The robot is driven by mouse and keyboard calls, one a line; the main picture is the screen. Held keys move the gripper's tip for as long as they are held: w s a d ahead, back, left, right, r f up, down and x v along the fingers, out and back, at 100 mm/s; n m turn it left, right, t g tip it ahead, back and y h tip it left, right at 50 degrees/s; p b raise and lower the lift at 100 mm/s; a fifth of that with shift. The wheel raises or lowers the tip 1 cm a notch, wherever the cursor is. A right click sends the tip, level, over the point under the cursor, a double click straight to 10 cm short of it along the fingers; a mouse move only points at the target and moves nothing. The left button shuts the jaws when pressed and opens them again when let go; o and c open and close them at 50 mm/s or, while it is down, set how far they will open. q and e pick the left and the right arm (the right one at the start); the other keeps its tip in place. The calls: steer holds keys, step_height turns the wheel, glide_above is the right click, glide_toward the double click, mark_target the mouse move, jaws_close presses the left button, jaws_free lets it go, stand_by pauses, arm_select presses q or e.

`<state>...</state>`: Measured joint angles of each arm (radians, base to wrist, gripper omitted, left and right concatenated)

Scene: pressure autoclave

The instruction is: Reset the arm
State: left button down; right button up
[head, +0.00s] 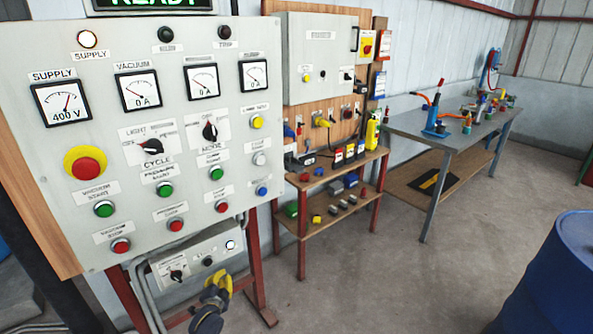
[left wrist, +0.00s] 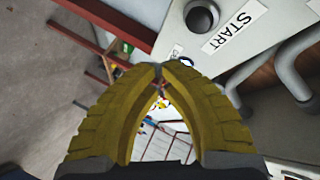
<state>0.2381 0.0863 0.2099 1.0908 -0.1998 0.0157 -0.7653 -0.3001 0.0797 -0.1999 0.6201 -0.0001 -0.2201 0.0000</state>
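My left gripper (head: 216,288) shows low in the head view, in front of and just below the small grey control box (head: 198,258) under the large panel. In the left wrist view its two yellow fingers (left wrist: 160,72) meet at the tips, with nothing visible between them. A dark round button (left wrist: 201,17) beside a START label (left wrist: 236,25) is just beyond the fingertips, apart from them. My right gripper is in neither view.
The large control panel (head: 130,212) with gauges, knobs and buttons fills the left. Behind it are a shelf stand (head: 335,197) and a grey workbench (head: 455,135) with tools. A blue drum (head: 550,275) stands at lower right. The floor (head: 400,285) between is clear.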

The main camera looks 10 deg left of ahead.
arm_select(q)
steer(key=s+d+f+n+g+h, duration=0.1)
steer(key=s+d+f+n+g, duration=0.3)
steer(key=s+f, duration=0.9)
steer(key=s+d+f+n+g+h, duration=0.1)
steer(key=s+d+f+g+h, duration=0.15)
steer(key=s+d+f, duration=0.75)
steer(key=s+f+g, duration=0.2)
steer(key=s+f, duration=0.4)
steer(key=s, duration=0.8)
steer(key=s+d+f+g, duration=0.1)
steer(key=s+f+g, duration=0.2)
steer(key=s, duration=1.2)
steer(key=s+f+g, duration=0.2)
steer(key=s+f, duration=0.7)
steer(key=s, duration=0.5)
steer(key=shift+s+d+f, duration=0.15)
steer(key=shift+s+f, duration=0.15)
